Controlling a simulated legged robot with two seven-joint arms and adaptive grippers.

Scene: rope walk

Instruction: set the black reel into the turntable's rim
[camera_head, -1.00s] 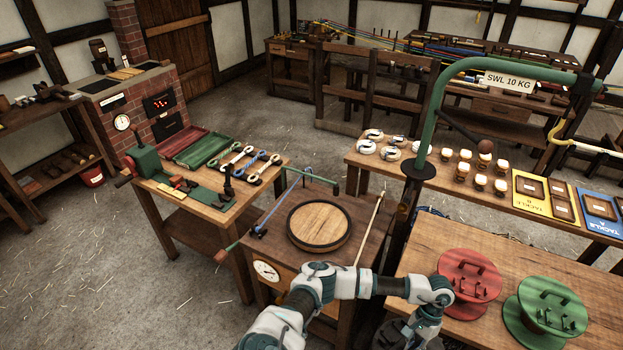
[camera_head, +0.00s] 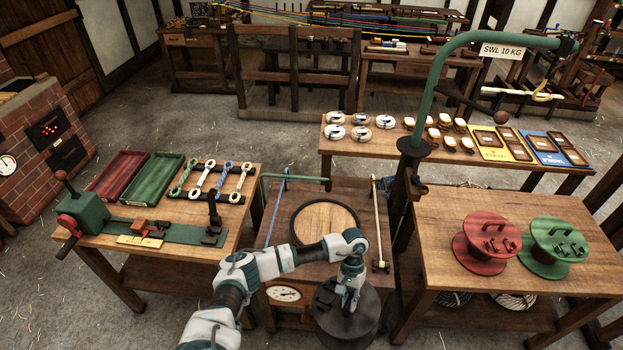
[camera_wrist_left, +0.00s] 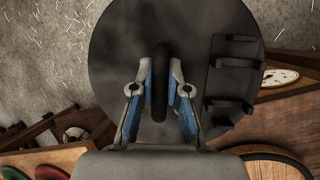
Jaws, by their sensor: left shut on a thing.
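The black reel (camera_head: 345,322) hangs from my left gripper (camera_head: 350,303) in front of the turntable stand. In the left wrist view my left gripper (camera_wrist_left: 160,95) has its two blue-padded fingers shut on the reel's dark handle, and the reel's round top (camera_wrist_left: 120,50) lies beyond, with a dark bracket on it. The turntable (camera_head: 325,222) is a round wooden disc with a dark rim on the stand, farther back than the reel. Its edge also shows in the left wrist view (camera_wrist_left: 275,165). My forearm covers the disc's near edge. My right gripper is not in view.
A red reel (camera_head: 487,243) and a green reel (camera_head: 553,247) stand on the right table. A green crane post (camera_head: 411,170) rises right of the turntable stand. A dial (camera_head: 284,294) is on the stand's front. The left bench (camera_head: 235,208) holds trays and tools.

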